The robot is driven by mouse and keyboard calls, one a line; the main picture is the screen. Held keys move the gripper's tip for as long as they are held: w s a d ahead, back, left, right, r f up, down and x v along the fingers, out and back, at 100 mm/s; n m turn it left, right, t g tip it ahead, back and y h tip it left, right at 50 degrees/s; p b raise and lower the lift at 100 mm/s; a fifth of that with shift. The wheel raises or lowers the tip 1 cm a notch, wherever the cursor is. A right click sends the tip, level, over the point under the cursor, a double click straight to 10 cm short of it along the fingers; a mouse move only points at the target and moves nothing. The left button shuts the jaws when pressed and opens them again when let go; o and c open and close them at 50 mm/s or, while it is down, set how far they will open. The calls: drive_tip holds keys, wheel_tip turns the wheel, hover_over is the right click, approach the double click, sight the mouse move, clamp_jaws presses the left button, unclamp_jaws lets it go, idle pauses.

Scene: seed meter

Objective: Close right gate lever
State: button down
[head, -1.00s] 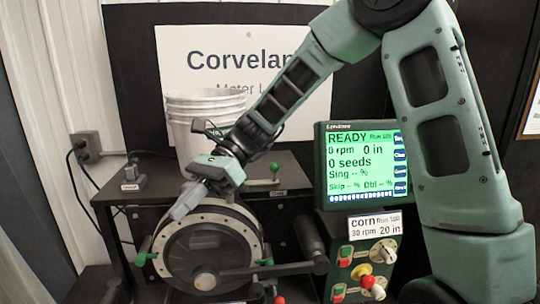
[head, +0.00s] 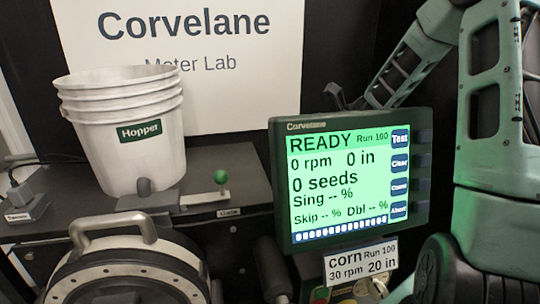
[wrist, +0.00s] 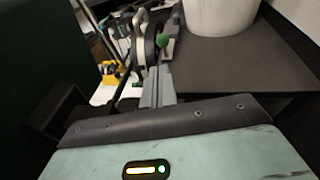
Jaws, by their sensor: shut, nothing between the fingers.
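The gate lever has a green ball knob (head: 221,177) and stands upright on a pale slide plate (head: 190,200) on the dark bench, right of the hopper's foot. The green knob (wrist: 162,40) also shows in the wrist view, just beyond my fingertips. My gripper (wrist: 157,72) is shut and empty, its grey fingers together, pointing toward the knob. I cannot tell the exact gap between them. In the head view my gripper is hidden; my arm runs down behind the screen. The white hopper (head: 128,135) stands left of the lever.
The monitor (head: 272,190) stands at the right and reads READY, 0 rpm. The round seed meter (head: 125,285) with its curved handle is in front of the bench. In the wrist view, the bench top (wrist: 225,65) is clear to the right; a yellow object (wrist: 112,72) is beyond.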

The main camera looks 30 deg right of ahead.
drive_tip(key=p+x, duration=0.3)
drive_tip(key=x, duration=0.7)
drive_tip(key=shift+w+a+f, duration=0.15)
drive_tip(key=shift+a+f, duration=0.05)
drive_tip(key=shift+f, duration=0.05)
drive_tip(key=shift+x, duration=0.8)
drive_tip(key=shift+w+f, duration=0.1)
drive_tip(key=a, duration=0.1)
drive_tip(key=w+a, duration=0.1)
drive_tip(key=a, duration=0.1)
drive_tip(key=a+p, duration=0.1)
drive_tip(key=a, duration=0.1)
drive_tip(key=shift+w+a, duration=0.1)
drive_tip(key=shift+w, duration=0.25)
